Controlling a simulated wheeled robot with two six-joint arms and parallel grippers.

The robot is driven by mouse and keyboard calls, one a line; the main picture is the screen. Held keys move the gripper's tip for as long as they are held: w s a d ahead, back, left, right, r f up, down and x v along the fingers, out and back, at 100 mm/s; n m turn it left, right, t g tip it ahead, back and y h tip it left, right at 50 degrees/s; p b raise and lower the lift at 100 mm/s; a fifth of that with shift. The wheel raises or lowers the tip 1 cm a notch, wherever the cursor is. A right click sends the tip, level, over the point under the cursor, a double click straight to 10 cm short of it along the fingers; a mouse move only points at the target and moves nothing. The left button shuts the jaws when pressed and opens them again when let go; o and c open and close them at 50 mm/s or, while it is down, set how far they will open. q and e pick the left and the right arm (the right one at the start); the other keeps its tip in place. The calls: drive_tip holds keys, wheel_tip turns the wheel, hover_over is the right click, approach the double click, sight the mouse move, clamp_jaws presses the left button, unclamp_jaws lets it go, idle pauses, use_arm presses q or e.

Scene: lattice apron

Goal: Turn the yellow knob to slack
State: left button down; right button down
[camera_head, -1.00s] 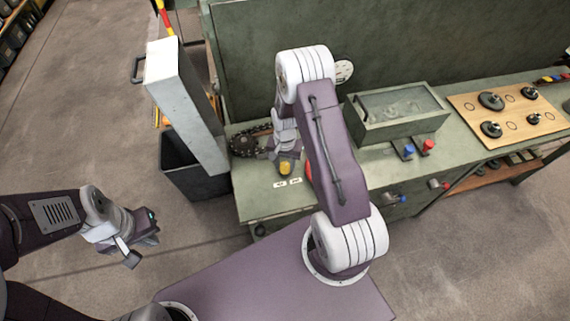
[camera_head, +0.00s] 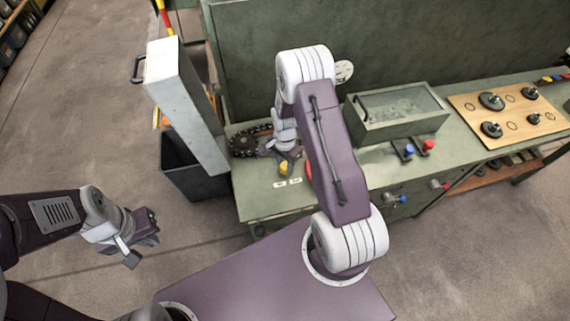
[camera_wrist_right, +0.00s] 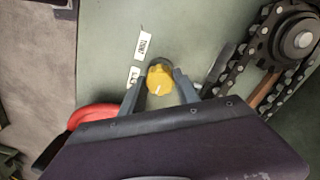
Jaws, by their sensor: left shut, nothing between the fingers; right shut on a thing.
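The yellow knob (camera_head: 283,169) stands on the green bench near its front left edge. In the right wrist view the yellow knob (camera_wrist_right: 159,80) sits between the fingers, with a pale line on its top. My right gripper (camera_wrist_right: 159,88) is shut on it from above; it also shows small in the head view (camera_head: 281,158). Two white labels lie on the bench by the knob, one clear (camera_wrist_right: 145,41) and one partly hidden behind a finger (camera_wrist_right: 133,76). Their words are too small to read surely. My left gripper (camera_head: 150,237) is shut and empty, off the bench at left.
A chain on a sprocket (camera_head: 245,142) lies close behind the knob. A red part (camera_wrist_right: 92,115) is beside it, partly covered by my gripper. A glass-topped box (camera_head: 398,112), blue and red knobs and a wooden board (camera_head: 510,118) are farther right. A dark bin (camera_head: 190,178) stands left.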

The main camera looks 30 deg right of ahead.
sight(285, 166)
drive_tip(key=shift+w+r, duration=0.1)
drive_tip(key=c, duration=0.9)
unclamp_jaws()
wheel_tip(285, 166, up, 9)
drive_tip(key=shift+b, duration=0.4)
